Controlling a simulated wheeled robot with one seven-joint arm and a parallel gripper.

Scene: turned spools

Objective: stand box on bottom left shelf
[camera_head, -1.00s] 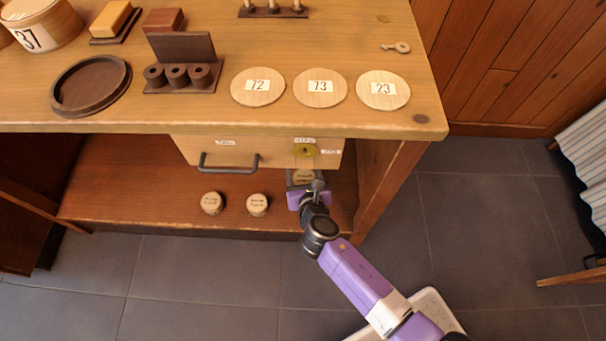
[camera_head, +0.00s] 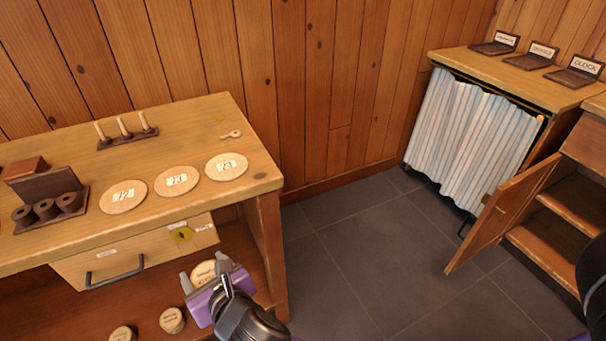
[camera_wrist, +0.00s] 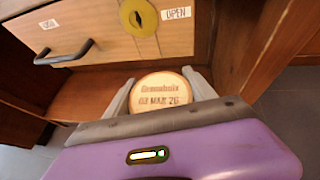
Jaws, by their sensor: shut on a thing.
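My gripper (camera_head: 204,273) is shut on a round wooden box (camera_head: 207,270) with dark lettering on its pale lid. In the wrist view the fingers (camera_wrist: 158,92) hold the box (camera_wrist: 160,92) from both sides, lid facing the camera. It is at the right end of the desk's lower shelf (camera_wrist: 45,110), in front of and below the drawer. I cannot tell whether its underside touches the shelf. Two similar round boxes, one (camera_head: 172,320) and another (camera_head: 123,334), stand to its left on that shelf.
The desk drawer (camera_head: 130,256) is shut. The desk's right side panel (camera_head: 270,250) is close beside my gripper. At right, a curtained cabinet (camera_head: 470,130) stands near a shelved cabinet (camera_head: 560,220) with its door (camera_head: 500,215) swung open. The floor (camera_head: 370,260) between is clear.

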